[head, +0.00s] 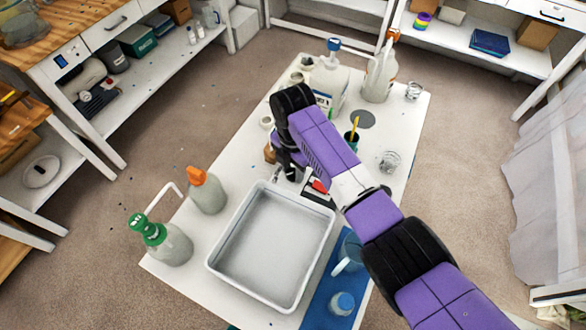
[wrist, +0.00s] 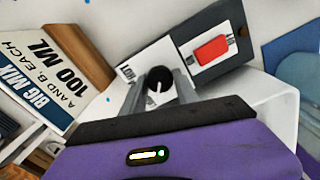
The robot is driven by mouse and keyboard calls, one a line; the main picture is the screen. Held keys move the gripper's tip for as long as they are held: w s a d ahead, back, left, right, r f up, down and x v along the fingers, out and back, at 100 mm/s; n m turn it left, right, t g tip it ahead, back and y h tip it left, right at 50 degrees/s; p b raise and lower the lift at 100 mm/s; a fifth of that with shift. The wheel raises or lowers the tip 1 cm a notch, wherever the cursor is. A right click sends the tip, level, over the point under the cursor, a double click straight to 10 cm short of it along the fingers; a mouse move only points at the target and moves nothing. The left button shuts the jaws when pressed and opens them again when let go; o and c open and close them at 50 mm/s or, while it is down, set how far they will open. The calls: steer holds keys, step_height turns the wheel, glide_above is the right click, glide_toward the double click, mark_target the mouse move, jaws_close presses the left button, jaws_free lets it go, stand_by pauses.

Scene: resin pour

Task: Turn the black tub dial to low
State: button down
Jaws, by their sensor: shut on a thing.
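The black tub dial (wrist: 158,79) shows in the wrist view as a round knob with a small pale mark on its face. It sits on a pale plate, with the word HOT printed to its left. My gripper (wrist: 157,88) has its grey fingers on either side of the dial, shut on it. A dark panel with a red switch (wrist: 211,50) lies just right of the dial. In the head view my gripper (head: 290,173) is low behind the white tub (head: 218,262), and the dial itself is hidden or too small to tell.
A sign card (wrist: 45,70) on a wooden block stands left in the wrist view. An orange-capped bottle (head: 208,192) and a green-capped bottle (head: 168,243) stand left of the tub. A blue mat (head: 320,305) lies to its right. Several bottles and cups crowd the table's far end.

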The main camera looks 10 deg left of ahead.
mark_target(293, 173)
steer(key=c, duration=0.9)
jaws_free()
steer(key=shift+c, duration=0.2)
steer(key=shift+r, duration=0.1)
step_height(293, 173, up, 8)
steer(key=shift+f+b, duration=0.15)
steer(key=shift+b, duration=0.35)
